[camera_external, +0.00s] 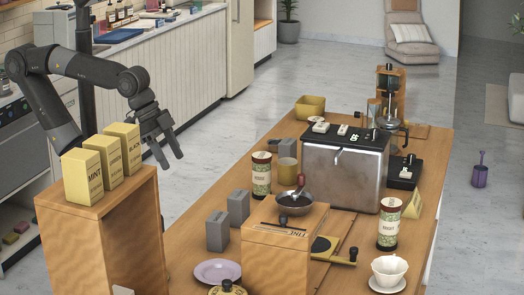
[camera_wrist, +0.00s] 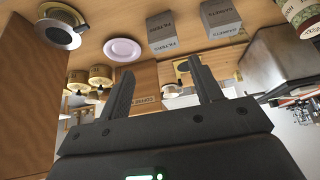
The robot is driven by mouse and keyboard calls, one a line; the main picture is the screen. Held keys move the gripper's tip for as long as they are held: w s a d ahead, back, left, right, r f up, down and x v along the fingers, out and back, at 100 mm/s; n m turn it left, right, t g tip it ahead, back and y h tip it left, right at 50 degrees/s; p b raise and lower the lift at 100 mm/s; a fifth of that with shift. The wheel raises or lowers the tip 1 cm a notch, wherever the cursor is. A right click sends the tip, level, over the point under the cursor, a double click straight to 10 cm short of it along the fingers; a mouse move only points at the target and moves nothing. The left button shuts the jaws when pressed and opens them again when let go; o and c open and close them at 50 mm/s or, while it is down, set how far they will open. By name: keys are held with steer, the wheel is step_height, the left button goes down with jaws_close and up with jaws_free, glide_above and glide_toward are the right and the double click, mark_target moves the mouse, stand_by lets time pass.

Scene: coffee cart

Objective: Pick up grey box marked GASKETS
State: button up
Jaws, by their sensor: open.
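Two grey boxes stand side by side on the wooden cart top. In the wrist view, the box marked GASKETS (camera_wrist: 221,18) is at the top, right of centre, and a like box marked FILTERS (camera_wrist: 162,34) is left of it. In the external view, I take the GASKETS box (camera_external: 238,208) to be the farther one and FILTERS (camera_external: 217,231) the nearer, beside the plate; their labels do not show there. My gripper (camera_external: 172,161) is open and empty in the air, left of the cart and apart from both boxes. Its fingers also show in the wrist view (camera_wrist: 161,68).
A pink plate (camera_external: 217,271), a wooden box (camera_external: 283,250) with a metal bowl (camera_external: 294,205), and a green-labelled canister (camera_external: 261,176) surround the boxes. A coffee machine (camera_external: 343,175) stands right. Yellow tea boxes (camera_external: 82,177) stand on a wooden stand (camera_external: 110,240) below my arm.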

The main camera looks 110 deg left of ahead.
steer(key=o, duration=0.6)
steer(key=g, duration=0.6)
glide_toward(239, 207)
steer(key=s+a, duration=0.1)
steer(key=s+a+f, duration=0.1)
steer(key=a, duration=0.1)
steer(key=shift+w+a+f, duration=0.15)
steer(key=shift+f, duration=0.05)
step_height(239, 207, down, 11)
steer(key=shift+r, duration=0.2)
